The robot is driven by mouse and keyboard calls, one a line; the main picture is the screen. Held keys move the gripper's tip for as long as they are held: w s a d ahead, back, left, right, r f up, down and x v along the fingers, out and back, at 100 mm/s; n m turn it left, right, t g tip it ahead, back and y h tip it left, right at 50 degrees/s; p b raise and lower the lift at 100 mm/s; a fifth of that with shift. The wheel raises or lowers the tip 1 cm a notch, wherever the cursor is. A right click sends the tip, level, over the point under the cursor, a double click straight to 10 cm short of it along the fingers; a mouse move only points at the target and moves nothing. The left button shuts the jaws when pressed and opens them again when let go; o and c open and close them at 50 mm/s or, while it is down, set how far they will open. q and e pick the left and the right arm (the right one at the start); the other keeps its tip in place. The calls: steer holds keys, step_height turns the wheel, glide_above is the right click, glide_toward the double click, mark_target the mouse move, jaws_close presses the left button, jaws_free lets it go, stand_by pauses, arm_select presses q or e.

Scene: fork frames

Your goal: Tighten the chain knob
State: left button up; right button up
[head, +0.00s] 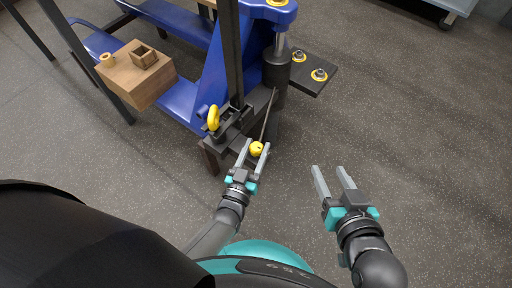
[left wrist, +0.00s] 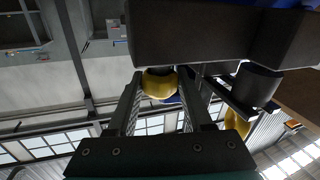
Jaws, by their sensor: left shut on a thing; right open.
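The small yellow knob (head: 257,149) sits at the end of a thin dark rod at the front of the blue and black machine. My left gripper (head: 258,149) has its two fingers on either side of this knob and is shut on it. In the left wrist view the yellow knob (left wrist: 159,84) shows between the fingertips, just under a dark block. Which yellow part is the chain knob I cannot tell for sure. My right gripper (head: 332,184) is open and empty above the floor, right of the machine.
The blue machine frame (head: 215,70) with a dark upright post fills the top middle. A wooden block (head: 135,75) with small parts on it is at the left. A black plate (head: 318,72) with bolts juts out right.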

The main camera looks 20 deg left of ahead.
arm_select(q)
jaws_close()
steer(key=shift+w+m+h, duration=0.1)
steer(key=shift+m+h, duration=0.2)
steer(key=shift+h, duration=0.1)
steer(key=shift+m+h, duration=0.5)
steer(key=shift+h, duration=0.3)
steer(key=o, duration=0.7)
jaws_free()
